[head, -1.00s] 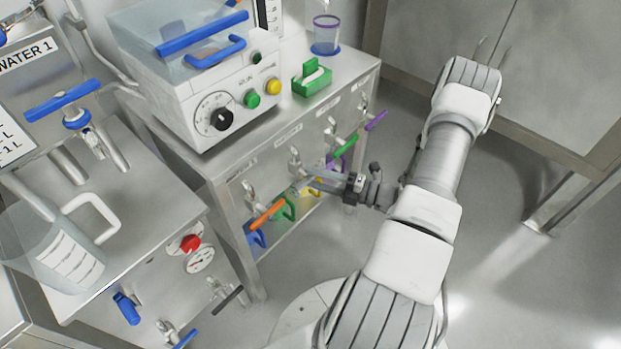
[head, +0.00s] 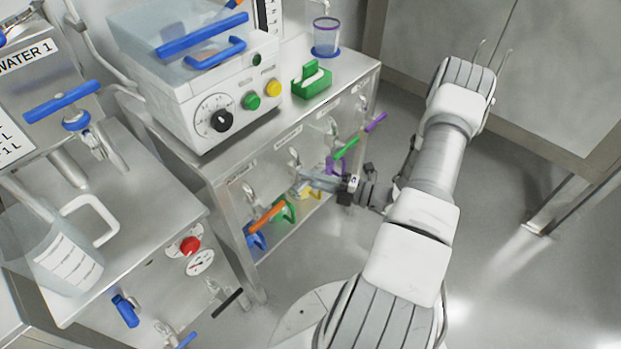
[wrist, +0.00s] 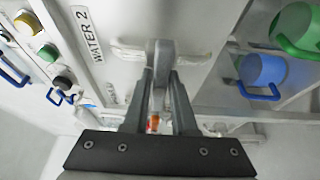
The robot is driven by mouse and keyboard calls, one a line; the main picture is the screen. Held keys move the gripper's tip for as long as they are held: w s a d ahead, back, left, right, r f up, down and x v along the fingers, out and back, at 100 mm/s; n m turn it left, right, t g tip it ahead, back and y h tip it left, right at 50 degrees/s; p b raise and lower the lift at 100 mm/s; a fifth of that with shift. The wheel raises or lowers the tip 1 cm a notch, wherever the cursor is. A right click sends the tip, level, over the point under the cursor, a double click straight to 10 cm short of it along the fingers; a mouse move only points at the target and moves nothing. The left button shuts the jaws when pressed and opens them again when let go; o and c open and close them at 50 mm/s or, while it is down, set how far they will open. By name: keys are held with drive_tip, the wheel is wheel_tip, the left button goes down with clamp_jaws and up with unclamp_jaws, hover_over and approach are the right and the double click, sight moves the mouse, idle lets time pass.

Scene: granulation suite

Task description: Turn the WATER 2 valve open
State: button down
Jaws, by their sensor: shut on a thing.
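The WATER 2 label (wrist: 88,35) shows in the wrist view on the pale bench front, left of a grey metal valve (wrist: 163,55). My gripper (wrist: 163,80) is shut on this valve's handle, with one finger on each side; the handle is mostly hidden between them. In the head view my gripper (head: 308,177) reaches from the right to the second valve (head: 294,158) along the bench front. The handle's exact angle cannot be told. No water is visible.
The neighbouring valves have an orange handle (head: 266,217), a green handle (head: 346,148) and a purple handle (head: 376,121). Coloured mugs sit below, including a blue mug (head: 256,237). A white machine (head: 205,110) stands on the bench.

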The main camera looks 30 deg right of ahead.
drive_tip(key=shift+n, duration=0.3)
drive_tip(key=n+p, duration=0.1)
drive_tip(key=n+h+p, duration=0.1)
drive_tip(key=shift+r+n+g+p, duration=0.2)
drive_tip(key=shift+n+g+p, duration=0.15)
drive_tip(key=shift+n+g, duration=0.05)
drive_tip(key=n+h+p, duration=0.1)
drive_tip(key=n+h, duration=0.1)
drive_tip(key=n, duration=0.2)
drive_tip(key=shift+f+g+p, duration=0.1)
drive_tip(key=shift+g+p, duration=0.2)
drive_tip(key=shift+p, duration=0.1)
drive_tip(key=n+h, duration=0.2)
drive_tip(key=n, duration=0.1)
drive_tip(key=shift+f+h, duration=0.15)
drive_tip(key=shift+h, duration=0.15)
drive_tip(key=shift+n+t+h+b, duration=0.4)
drive_tip(key=shift+n+h+b, duration=0.65)
drive_tip(key=shift+n, duration=0.45)
drive_tip(key=c, duration=0.7)
unclamp_jaws()
